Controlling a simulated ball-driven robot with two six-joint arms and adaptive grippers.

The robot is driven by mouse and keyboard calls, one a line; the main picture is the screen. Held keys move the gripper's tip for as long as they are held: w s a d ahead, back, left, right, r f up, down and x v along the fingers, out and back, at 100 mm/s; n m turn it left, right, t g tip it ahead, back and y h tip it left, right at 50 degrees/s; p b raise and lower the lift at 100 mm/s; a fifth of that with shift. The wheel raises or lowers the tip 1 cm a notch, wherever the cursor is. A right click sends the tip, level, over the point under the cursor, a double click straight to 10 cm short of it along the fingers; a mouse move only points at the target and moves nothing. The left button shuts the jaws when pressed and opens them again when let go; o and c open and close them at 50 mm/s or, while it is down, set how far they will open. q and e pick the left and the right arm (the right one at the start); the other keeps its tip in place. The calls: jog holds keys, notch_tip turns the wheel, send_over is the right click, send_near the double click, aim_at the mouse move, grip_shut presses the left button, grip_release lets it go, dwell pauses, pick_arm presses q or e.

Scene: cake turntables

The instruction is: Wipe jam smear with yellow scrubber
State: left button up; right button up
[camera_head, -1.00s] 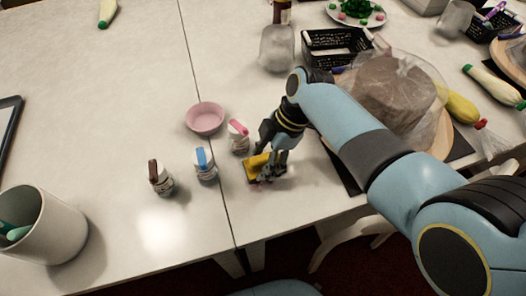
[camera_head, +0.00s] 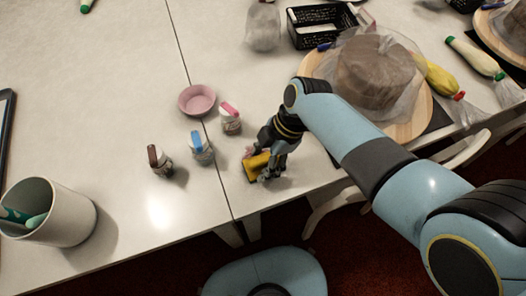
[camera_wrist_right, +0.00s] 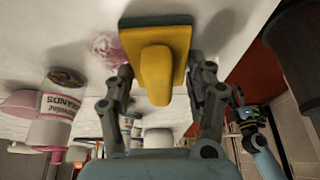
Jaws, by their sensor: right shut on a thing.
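My right gripper (camera_head: 270,170) is shut on the yellow scrubber (camera_head: 257,165), near the table's front edge. In the right wrist view the scrubber (camera_wrist_right: 158,75) has a yellow handle between the fingers and a dark green pad against or just above the table; I cannot tell if it touches. The jam smear (camera_wrist_right: 106,47) is a reddish-pink patch on the white table, just left of the scrubber in that view. In the head view the smear (camera_head: 249,151) shows as a small pinkish trace by the scrubber. A dark and light-blue part at the wrist view's right may be my left arm.
Small bottles with pink (camera_head: 230,120), blue (camera_head: 200,148) and brown (camera_head: 158,160) tops stand left of the gripper, with a pink bowl (camera_head: 197,100) behind. A bagged cake on a wooden turntable (camera_head: 419,113) stands right.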

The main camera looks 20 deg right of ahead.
aim_at(241, 147)
jog(key=shift+s+a, duration=0.2)
jog(key=shift+a, duration=0.6)
jog(key=shift+w+a, duration=0.15)
jog(key=shift+a, duration=0.1)
jog(key=shift+w+b, duration=0.8)
jog(key=shift+w, duration=1.1)
jog(key=shift+w+b, duration=1.2)
jog(key=shift+w, duration=0.6)
jog(key=shift+r+p, duration=0.15)
jog(key=shift+p, duration=0.2)
jog(key=shift+s+p, duration=0.95)
jog(key=shift+s, duration=0.2)
jog(key=shift+s+f+p, duration=0.2)
jog(key=shift+s+p, duration=0.35)
jog(key=shift+s, duration=0.4)
jog(key=s+p, duration=0.2)
jog(key=s, duration=0.1)
jog(key=shift+s+d, duration=0.1)
jog(key=shift+s+f, duration=0.1)
jog(key=shift+s, duration=0.1)
